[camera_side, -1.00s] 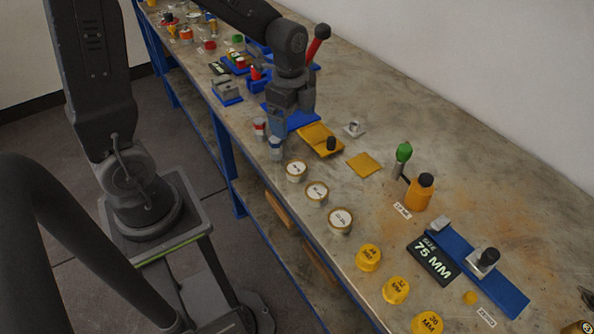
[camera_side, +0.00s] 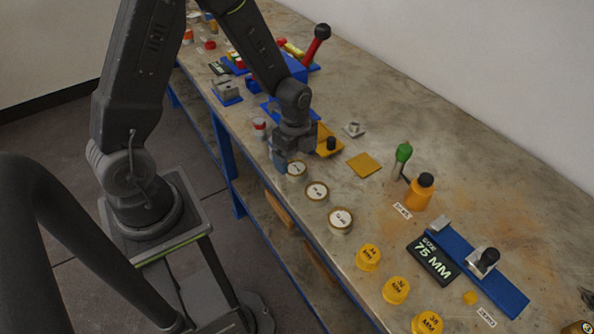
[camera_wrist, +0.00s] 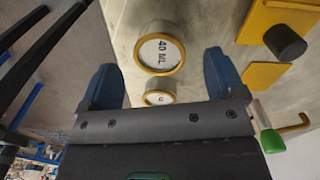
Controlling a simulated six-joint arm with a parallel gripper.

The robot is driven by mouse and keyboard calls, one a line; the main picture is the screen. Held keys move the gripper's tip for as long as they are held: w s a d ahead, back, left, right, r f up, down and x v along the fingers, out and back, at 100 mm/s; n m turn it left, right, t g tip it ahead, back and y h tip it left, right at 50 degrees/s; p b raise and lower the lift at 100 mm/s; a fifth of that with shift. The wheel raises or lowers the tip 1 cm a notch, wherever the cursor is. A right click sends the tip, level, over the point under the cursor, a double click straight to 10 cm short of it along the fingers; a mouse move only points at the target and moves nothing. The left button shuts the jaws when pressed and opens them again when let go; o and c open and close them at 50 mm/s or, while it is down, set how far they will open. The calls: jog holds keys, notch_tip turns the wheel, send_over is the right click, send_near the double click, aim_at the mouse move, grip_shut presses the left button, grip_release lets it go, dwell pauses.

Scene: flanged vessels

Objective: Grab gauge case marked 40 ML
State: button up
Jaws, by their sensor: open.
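The gauge case marked 40 ML (camera_wrist: 160,54) is a short round case with a white face and a gold rim. In the wrist view it shows between the tips of my gripper (camera_wrist: 158,62), whose blue fingers are spread apart and touch nothing visible. In the side view, my gripper (camera_side: 286,162) is above the bench at the far end of a row of similar cases. The farthest case (camera_side: 297,169) there, partly hidden by my gripper, appears to be the 40 ML one. Its label is too small to read in that view.
Two similar cases (camera_side: 317,192) (camera_side: 341,220) stand nearer along the row, then several yellow caps (camera_side: 368,257). A yellow fixture with a black knob (camera_wrist: 285,40) and a yellow plate (camera_side: 364,165) lie to the right.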

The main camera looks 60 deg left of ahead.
aim_at(296, 166)
jog(key=shift+f, duration=1.8)
jog(key=c, duration=1.1)
jog(key=shift+r, duration=0.1)
